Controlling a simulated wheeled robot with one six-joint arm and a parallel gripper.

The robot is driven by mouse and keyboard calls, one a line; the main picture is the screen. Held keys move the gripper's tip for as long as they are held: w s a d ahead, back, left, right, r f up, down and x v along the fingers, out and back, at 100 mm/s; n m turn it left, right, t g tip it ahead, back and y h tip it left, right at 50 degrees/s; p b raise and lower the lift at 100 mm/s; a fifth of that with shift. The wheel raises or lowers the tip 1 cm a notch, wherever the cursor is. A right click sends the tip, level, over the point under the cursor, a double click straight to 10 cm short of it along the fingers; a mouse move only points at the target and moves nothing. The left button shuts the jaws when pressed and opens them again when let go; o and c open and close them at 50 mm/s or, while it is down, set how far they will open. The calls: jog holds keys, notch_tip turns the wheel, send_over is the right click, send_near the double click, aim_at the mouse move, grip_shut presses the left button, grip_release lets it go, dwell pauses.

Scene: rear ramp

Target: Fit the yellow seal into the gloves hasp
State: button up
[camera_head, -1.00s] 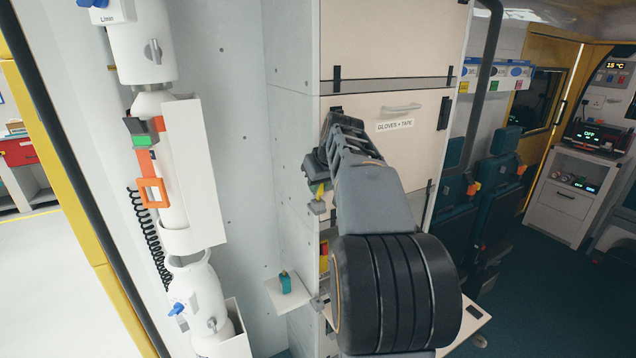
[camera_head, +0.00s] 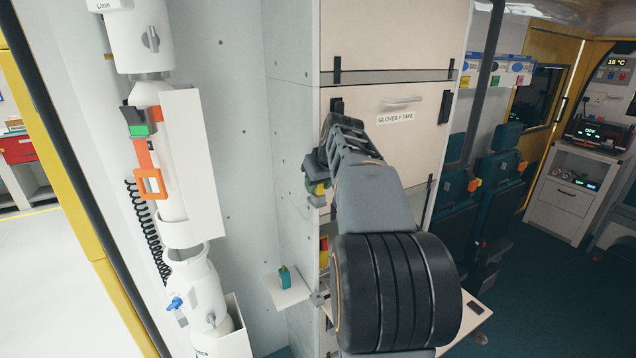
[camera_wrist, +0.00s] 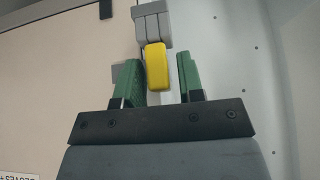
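The yellow seal (camera_wrist: 157,68) is a small rounded block with one end against the grey hasp (camera_wrist: 153,24) in the wrist view. I cannot tell how deep it sits. In the head view the seal (camera_head: 319,189) shows just above the grey hasp (camera_head: 316,201), at the left edge of the cabinet by the drawer labelled "GLOVES + TAPE" (camera_head: 396,117). My gripper (camera_wrist: 160,72) has two green fingers, one on each side of the seal. Gaps show between fingers and seal, clearest on the right. In the head view, my wrist hides most of the fingers.
A small shelf (camera_head: 290,293) with a teal item (camera_head: 285,279) juts out lower left of the cabinet. A white wall with cylinders (camera_head: 197,287) and an orange bracket (camera_head: 149,184) stands further left. Below the hasp is a red and yellow piece (camera_head: 324,252).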

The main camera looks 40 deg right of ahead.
jog(key=shift+o, duration=1)
jog(key=v, duration=1.4)
jog(key=shift+w+d, duration=0.1)
